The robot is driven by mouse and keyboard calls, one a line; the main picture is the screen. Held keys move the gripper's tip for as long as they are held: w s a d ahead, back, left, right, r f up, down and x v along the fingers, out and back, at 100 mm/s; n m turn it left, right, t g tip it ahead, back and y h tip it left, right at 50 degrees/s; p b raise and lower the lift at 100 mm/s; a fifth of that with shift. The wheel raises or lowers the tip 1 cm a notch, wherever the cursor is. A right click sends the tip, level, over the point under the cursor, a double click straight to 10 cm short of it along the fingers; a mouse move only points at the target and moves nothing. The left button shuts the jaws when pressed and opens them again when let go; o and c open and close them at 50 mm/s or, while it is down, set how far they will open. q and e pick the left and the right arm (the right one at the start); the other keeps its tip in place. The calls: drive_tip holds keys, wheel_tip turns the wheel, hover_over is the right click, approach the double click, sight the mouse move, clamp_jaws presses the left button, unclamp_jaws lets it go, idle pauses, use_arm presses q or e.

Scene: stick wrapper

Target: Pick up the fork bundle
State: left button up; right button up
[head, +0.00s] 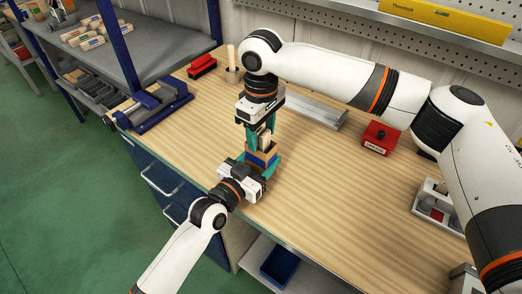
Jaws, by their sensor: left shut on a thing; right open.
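A small tan box with a blue band (257,158) is near the front left edge of the wooden workbench. A pale bundle (265,136), which looks like the fork bundle, stands up out of its top; its details are too small to make out. My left gripper (262,163) comes in low from the front and is shut on the box. My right gripper (261,139) points down from above with its teal fingers open on both sides of the pale bundle. Whether they touch it I cannot tell. The bundle's lower part is hidden in the box.
A blue vise (152,104), a red block (202,66) and a cup with a stick (233,74) stand toward the back left. A metal channel (315,110) and a red box (380,138) lie to the right.

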clamp_jaws()
wheel_tip(320, 180, up, 18)
idle(0.7)
drive_tip(key=shift+r, duration=0.1)
drive_tip(key=shift+r, duration=0.95)
